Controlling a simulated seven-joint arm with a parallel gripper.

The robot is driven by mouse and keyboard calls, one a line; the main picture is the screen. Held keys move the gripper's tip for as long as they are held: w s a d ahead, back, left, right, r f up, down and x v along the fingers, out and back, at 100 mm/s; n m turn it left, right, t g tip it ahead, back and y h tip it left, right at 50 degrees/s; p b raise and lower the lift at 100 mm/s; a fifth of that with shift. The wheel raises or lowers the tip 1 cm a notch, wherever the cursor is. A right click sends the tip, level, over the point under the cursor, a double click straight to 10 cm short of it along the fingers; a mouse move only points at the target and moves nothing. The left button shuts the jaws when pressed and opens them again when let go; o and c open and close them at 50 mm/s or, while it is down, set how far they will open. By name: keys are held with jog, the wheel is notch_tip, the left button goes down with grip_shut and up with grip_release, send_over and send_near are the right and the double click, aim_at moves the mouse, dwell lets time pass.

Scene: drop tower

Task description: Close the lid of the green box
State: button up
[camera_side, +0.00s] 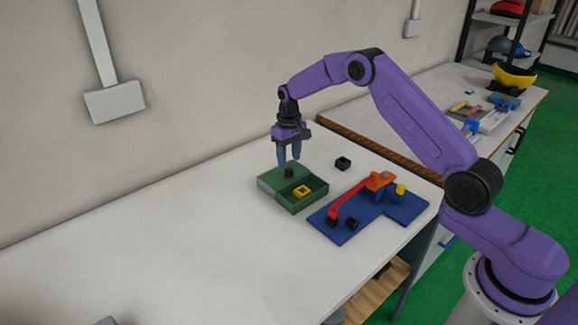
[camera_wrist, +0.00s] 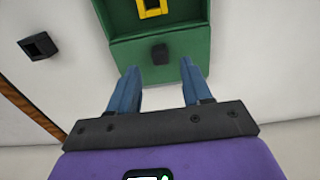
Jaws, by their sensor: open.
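The green box (camera_side: 309,205) stands on the white table, partly open. Its green lid (camera_side: 302,170) is at the back part of the box, with a dark knob (camera_side: 289,173) on it. A yellow square ring (camera_side: 302,191) lies in the open front part; it also shows in the wrist view (camera_wrist: 152,10). My gripper (camera_side: 288,158) is just above the knob, fingers pointing down, open and empty. In the wrist view the knob (camera_wrist: 160,54) shows between and beyond my blue fingertips (camera_wrist: 158,68), on the lid (camera_wrist: 132,52). Contact with the knob cannot be made out.
A small black hollow block (camera_side: 343,163) lies behind the box. To the right is a blue board (camera_side: 347,233) with a red lever (camera_side: 350,196), a yellow piece (camera_side: 401,190) and dark pieces. The table's left side is clear.

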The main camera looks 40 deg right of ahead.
aim_at(289, 169)
jog(key=shift+f, duration=2)
grip_shut()
